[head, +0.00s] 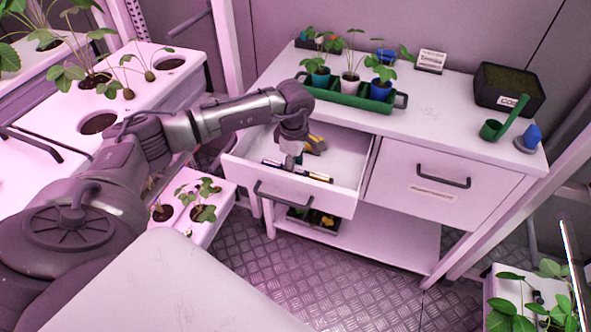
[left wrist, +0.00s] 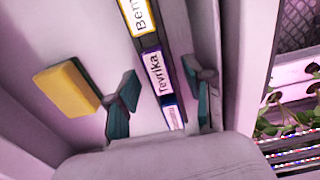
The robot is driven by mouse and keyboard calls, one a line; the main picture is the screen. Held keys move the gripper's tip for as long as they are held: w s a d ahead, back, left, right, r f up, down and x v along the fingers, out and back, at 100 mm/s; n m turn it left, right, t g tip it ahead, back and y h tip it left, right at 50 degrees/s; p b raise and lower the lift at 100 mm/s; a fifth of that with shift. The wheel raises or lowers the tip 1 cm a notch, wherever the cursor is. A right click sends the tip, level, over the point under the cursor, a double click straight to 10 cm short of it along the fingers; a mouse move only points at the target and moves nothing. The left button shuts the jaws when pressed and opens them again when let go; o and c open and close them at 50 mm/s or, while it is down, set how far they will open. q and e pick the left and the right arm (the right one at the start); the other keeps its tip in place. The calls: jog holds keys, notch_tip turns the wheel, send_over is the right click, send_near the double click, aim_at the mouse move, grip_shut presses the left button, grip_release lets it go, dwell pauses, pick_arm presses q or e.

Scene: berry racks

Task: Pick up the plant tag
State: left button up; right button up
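Several plant tags lie in a row in the open drawer (head: 343,155). In the left wrist view, one has a yellow border and reads "Ben…" (left wrist: 138,16). A purple-bordered tag reads "Tevrika" (left wrist: 155,70), and a further purple-edged tag (left wrist: 174,116) lies below it, partly hidden. My left gripper (head: 291,158) points down into the drawer. Its teal-padded fingers (left wrist: 163,100) are open, one on each side of the tag row, with nothing held. Contact with the tags cannot be told. My right gripper is in neither view.
A yellow block (left wrist: 68,88) lies in the drawer beside the left finger. On the cabinet top are a green tray (head: 345,97) with potted plants, a small sign (head: 430,61), a dark soil box (head: 510,92), a green scoop (head: 492,130) and a blue object (head: 532,136).

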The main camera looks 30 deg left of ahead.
pick_arm(q)
jog(key=c, duration=0.8)
